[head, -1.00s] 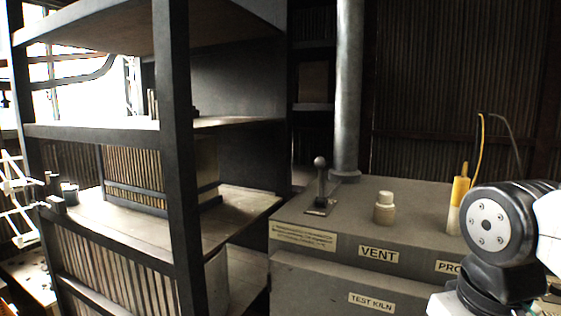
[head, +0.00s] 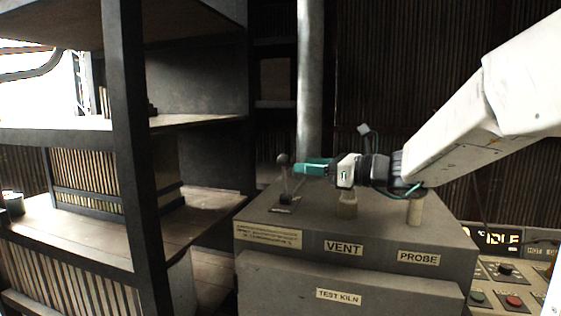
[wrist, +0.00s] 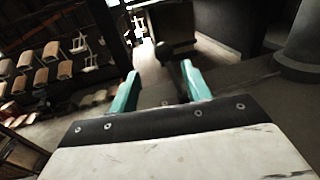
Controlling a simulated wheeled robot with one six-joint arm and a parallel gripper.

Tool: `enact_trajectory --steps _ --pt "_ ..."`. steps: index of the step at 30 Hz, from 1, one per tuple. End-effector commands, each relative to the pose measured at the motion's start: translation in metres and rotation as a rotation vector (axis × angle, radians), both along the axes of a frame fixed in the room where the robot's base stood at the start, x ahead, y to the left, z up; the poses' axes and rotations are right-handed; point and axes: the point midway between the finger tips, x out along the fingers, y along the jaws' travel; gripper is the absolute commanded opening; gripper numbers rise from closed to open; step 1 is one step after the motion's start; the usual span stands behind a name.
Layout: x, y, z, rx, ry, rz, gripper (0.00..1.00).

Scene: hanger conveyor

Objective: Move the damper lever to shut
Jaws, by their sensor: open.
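The damper lever (head: 285,180) stands about upright on the top of the test kiln (head: 375,226), near its left end. It has a round dark knob on a thin stem over a small base plate. My gripper (head: 298,168) is open, with its green fingers pointing left at the lever just under the knob. In the wrist view my gripper (wrist: 158,92) shows its two green fingers apart. A dark rounded shape, which looks like the knob, lies ahead between them. I cannot tell whether the fingers touch the lever.
A pale vent plug (head: 348,207) and the probe stub (head: 415,211) stand on the kiln top to the right, under my arm. A metal flue pipe (head: 309,90) rises behind. A dark shelf rack (head: 135,150) stands left. A control panel (head: 508,285) is at right.

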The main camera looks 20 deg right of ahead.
Motion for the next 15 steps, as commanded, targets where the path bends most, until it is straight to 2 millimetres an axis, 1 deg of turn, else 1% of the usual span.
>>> enact_trajectory --steps 1,3,12,15 --pt "0.005 -0.003 0.001 0.021 0.004 -0.012 0.48" --pt "0.011 0.000 0.002 0.033 0.005 -0.017 0.48" --pt "0.044 0.034 0.002 0.031 0.005 -0.013 0.48" --pt "0.053 0.041 0.002 0.032 0.004 -0.015 0.48"
